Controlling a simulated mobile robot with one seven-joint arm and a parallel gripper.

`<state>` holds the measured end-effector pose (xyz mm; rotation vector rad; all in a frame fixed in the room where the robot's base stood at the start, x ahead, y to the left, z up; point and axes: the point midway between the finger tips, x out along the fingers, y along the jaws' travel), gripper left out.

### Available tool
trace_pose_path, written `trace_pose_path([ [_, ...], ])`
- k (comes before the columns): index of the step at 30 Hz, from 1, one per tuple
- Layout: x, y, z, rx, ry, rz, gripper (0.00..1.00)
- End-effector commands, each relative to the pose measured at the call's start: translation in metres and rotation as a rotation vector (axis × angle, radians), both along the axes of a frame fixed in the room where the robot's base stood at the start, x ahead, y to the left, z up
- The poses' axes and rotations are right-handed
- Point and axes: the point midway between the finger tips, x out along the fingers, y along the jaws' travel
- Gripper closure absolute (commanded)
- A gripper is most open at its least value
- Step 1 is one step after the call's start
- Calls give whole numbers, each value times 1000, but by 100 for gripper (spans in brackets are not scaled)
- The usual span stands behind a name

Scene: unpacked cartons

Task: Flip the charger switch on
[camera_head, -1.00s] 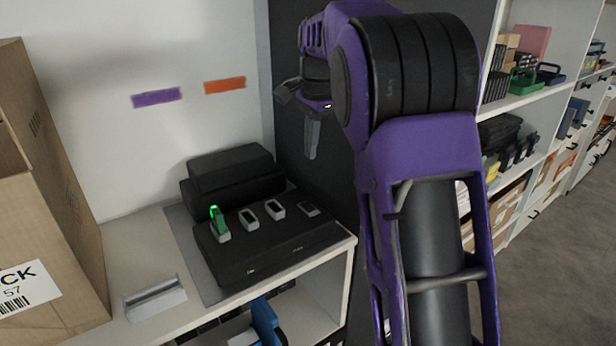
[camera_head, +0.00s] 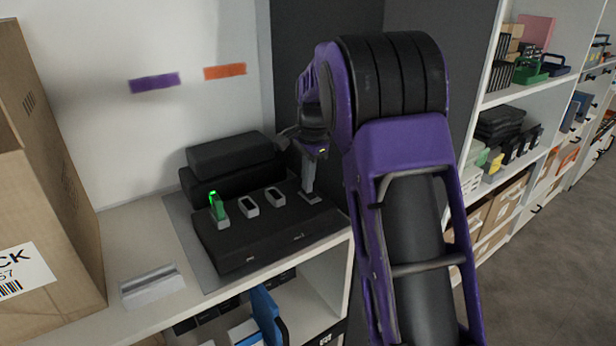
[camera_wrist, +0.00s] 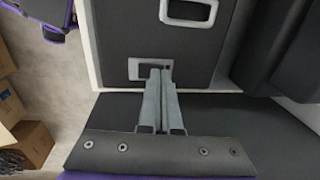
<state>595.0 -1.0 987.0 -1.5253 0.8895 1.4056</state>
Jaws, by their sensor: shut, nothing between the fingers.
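The black charger (camera_head: 265,232) lies on the shelf top, with a row of light-framed slots on its upper face. A green lit item (camera_head: 217,207) stands in the leftmost slot. The small grey-framed switch (camera_wrist: 134,68) is at the charger's right end; in the head view my gripper largely covers it. My gripper (camera_head: 309,194) points down with its fingers shut and empty. In the wrist view my gripper (camera_wrist: 160,72) has its tips at the right part of the switch frame. I cannot tell whether they touch it or which way the switch is set.
Black padded cases (camera_head: 232,165) stand behind the charger. A large carton (camera_head: 62,225) is at the left, with a pale grey holder (camera_head: 152,287) beside it. A dark panel (camera_head: 330,70) rises behind my arm. Stocked shelves (camera_head: 510,95) are at the right.

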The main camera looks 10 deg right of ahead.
Motion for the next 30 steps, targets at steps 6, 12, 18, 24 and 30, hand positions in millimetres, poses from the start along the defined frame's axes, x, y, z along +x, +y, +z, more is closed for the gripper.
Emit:
trace_pose_path([
  [6,0,0,0,0,0,0,100],
  [12,2,1,-5,-1,2,0,100],
  [18,0,0,-6,-1,4,0,100],
  [24,-7,-3,-5,0,6,0,100],
  [30,-13,-5,-3,0,5,0,100],
])
